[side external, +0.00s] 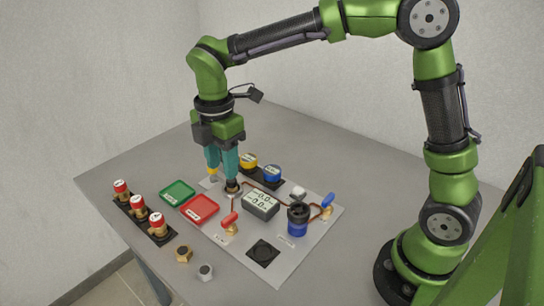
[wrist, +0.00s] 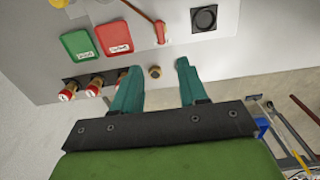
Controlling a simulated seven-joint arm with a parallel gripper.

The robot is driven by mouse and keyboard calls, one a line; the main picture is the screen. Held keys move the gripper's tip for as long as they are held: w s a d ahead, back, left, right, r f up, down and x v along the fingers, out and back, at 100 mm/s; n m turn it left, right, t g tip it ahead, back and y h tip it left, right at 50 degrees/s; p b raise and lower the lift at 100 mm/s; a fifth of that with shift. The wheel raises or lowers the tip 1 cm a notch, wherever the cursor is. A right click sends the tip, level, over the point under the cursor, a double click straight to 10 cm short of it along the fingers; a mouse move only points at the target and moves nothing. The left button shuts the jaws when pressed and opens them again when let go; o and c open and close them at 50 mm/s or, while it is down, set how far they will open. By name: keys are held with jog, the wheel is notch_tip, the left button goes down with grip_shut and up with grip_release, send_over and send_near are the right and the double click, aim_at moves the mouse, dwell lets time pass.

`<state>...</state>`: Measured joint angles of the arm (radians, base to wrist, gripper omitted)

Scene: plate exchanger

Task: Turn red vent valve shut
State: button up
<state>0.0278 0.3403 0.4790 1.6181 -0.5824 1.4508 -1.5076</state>
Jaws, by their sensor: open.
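The red vent valve lever (side external: 229,219) sits on a brass body on the near side of the grey panel, in front of the red tray's right end. Its red handle also shows at the top of the wrist view (wrist: 160,32), at the end of a copper pipe. My gripper (side external: 222,182) points down with teal fingers over the far left part of the panel, behind the valve and apart from it. The fingers are open in the wrist view (wrist: 158,66), with nothing held. Whether a fingertip touches the round fitting below it cannot be told.
A green tray (side external: 177,191) and a red tray (side external: 200,208) lie left of the valve. A rack of red-capped fittings (side external: 139,208) stands further left. A display box (side external: 261,204), blue-black cylinder (side external: 298,219) and blue-handled valve (side external: 327,205) stand to the right. A brass nut (side external: 184,254) lies in front.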

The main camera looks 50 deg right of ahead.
aim_at(229, 217)
notch_tip(229, 217, down, 15)
jog(key=shift+r, duration=0.1)
jog(key=shift+c, duration=0.3)
grip_shut()
